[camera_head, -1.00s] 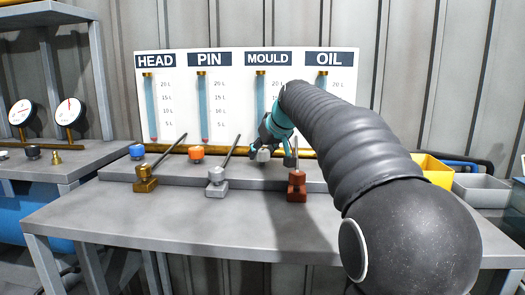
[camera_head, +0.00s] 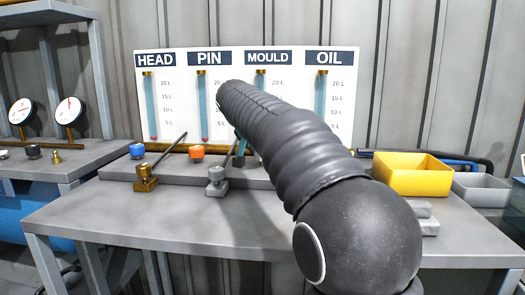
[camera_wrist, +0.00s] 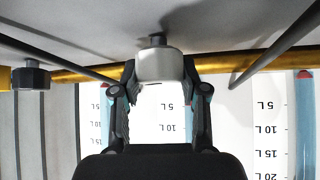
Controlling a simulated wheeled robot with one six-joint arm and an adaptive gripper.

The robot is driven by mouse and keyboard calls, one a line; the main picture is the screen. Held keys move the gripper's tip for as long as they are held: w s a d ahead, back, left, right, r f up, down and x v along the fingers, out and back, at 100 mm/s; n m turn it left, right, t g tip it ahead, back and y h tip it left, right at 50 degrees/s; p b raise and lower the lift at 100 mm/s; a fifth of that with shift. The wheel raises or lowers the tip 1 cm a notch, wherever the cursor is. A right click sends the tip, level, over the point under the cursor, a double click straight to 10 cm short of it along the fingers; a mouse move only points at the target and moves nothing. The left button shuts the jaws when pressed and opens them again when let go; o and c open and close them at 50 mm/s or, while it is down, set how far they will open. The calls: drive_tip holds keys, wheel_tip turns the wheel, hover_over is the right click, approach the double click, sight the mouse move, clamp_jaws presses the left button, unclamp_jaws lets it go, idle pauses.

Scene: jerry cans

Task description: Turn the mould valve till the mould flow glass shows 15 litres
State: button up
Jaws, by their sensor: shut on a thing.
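The mould valve is a pale grey knob (camera_wrist: 160,65) on a short stem, in the middle of the wrist view. My gripper (camera_wrist: 160,88) is shut on it, with a finger on each side. In the head view my arm hides the knob and nearly all of my gripper. The mould flow glass (camera_head: 261,82) shows only its upper part there, under the MOULD label (camera_head: 268,58). The rest is behind my arm, and I cannot read its level. In the wrist view, which is upside down, the mould glass seems hidden behind a finger; part of its scale (camera_wrist: 171,128) shows.
Brass (camera_head: 146,178) and grey (camera_head: 216,180) lever valves stand in front, their rods leaning back. An orange knob (camera_head: 197,152) and a blue knob (camera_head: 137,151) are left. A dark knob (camera_wrist: 31,76) is beside mine. A yellow bin (camera_head: 412,174) stands right.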

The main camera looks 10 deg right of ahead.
drive_tip(key=shift+f+m+g+h, duration=0.1)
drive_tip(key=shift+m+g+h, duration=0.4)
drive_tip(key=shift+m, duration=0.4)
drive_tip(key=o, duration=1.1)
drive_tip(key=shift+o, duration=0.2)
drive_tip(key=v, duration=1.2)
drive_tip(key=shift+a, duration=0.2)
